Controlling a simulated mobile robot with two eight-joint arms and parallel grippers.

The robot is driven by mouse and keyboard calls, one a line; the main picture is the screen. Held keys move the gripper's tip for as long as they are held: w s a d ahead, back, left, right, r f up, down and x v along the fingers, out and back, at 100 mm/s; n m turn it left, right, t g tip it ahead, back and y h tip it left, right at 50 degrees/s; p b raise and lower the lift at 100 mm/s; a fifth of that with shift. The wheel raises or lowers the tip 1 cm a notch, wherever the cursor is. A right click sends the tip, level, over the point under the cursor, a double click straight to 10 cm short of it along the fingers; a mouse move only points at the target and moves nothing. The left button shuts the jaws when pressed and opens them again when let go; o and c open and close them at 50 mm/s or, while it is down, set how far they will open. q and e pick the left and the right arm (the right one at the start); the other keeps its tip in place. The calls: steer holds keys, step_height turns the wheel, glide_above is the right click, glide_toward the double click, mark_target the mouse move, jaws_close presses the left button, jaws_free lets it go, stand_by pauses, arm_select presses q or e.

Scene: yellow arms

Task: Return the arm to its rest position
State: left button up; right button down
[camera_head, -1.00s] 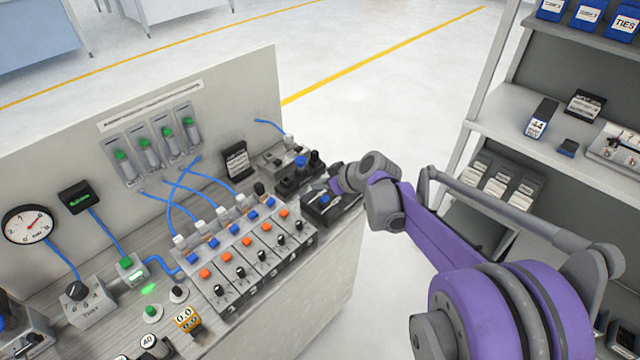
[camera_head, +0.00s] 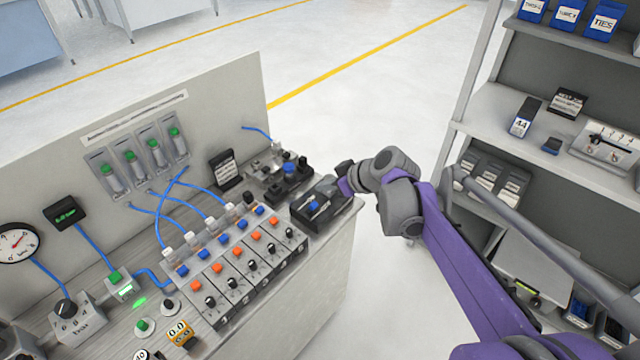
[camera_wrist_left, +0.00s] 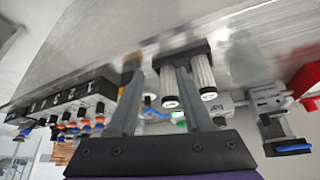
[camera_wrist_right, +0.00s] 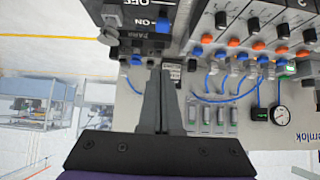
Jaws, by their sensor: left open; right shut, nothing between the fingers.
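My right arm, purple with grey joints, reaches in from the right in the head view. Its gripper (camera_head: 343,172) is just above and behind the black switch box (camera_head: 327,202) with a blue knob at the bench's right end. My left gripper (camera_wrist_left: 162,62) shows only in the left wrist view. Its two fingers are spread apart, with two white ribbed cylinders (camera_wrist_left: 186,88) beyond them. I cannot tell their distance.
The valve row (camera_head: 235,262) with orange and blue buttons lies left of the right gripper. Blue tubes run to the upright panel (camera_head: 215,95). A shelf unit (camera_head: 490,110) with boxes stands to the right. Open floor (camera_head: 370,85) lies between.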

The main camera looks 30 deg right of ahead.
stand_by(0.4)
steer(key=s+a+f+m+g+h, duration=0.1)
steer(key=s+a+f, duration=0.2)
steer(key=s, duration=0.4)
steer(key=s+a+f+m+g+h, duration=0.1)
steer(key=s+a+f, duration=0.2)
steer(key=s+a, duration=0.2)
steer(key=s+a+f+m+g+h, duration=0.1)
steer(key=s+a+f, duration=0.2)
steer(key=s, duration=0.5)
steer(key=shift+s+a+f+m, duration=0.2)
steer(key=shift+s+a+m, duration=0.2)
steer(key=shift+a, duration=0.5)
